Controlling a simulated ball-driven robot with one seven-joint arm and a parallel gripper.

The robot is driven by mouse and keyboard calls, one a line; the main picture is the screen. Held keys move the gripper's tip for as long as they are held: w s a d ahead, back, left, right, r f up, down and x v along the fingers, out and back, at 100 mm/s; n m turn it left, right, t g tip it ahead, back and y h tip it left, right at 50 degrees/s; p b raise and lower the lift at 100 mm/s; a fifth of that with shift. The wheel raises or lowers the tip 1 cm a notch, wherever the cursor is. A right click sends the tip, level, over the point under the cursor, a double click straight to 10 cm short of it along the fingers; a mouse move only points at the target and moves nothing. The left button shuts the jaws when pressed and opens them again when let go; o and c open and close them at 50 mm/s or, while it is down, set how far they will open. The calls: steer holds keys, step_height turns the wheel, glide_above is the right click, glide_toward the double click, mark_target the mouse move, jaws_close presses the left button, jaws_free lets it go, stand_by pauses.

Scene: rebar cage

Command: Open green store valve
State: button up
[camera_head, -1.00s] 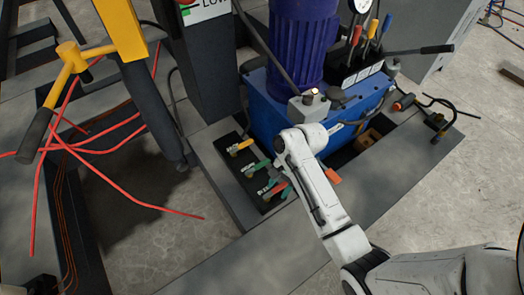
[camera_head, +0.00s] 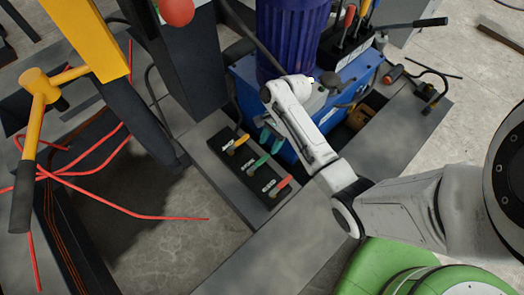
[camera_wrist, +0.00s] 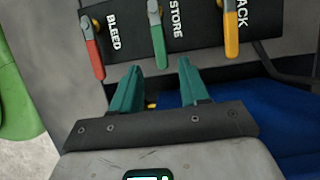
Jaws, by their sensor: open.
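The green STORE valve lever (camera_head: 258,165) sits on a black panel between two other levers. In the wrist view the green lever (camera_wrist: 158,46) hangs from the STORE label, pointing toward my gripper, roughly parallel to its neighbours. My gripper (camera_wrist: 162,88) has two teal fingers spread apart with nothing between them. In the picture, the lever's free end lies just beyond the gap between the fingertips; I see no contact. In the head view my gripper (camera_head: 271,138) is to the right of the panel, partly covered by my wrist.
The red BLEED lever (camera_wrist: 94,48) and yellow lever (camera_wrist: 231,35) flank the green one closely. A blue tank (camera_head: 243,88) with a purple motor (camera_head: 290,35) stands behind. Red cables (camera_head: 110,208) and a yellow-headed hammer (camera_head: 36,100) are at left.

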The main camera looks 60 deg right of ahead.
mark_target(262, 160)
steer(key=b+x, duration=0.2)
steer(key=x, duration=0.4)
steer(key=shift+f, duration=0.3)
steer(key=shift+a, duration=0.1)
steer(key=shift+c, duration=0.3)
jaws_close()
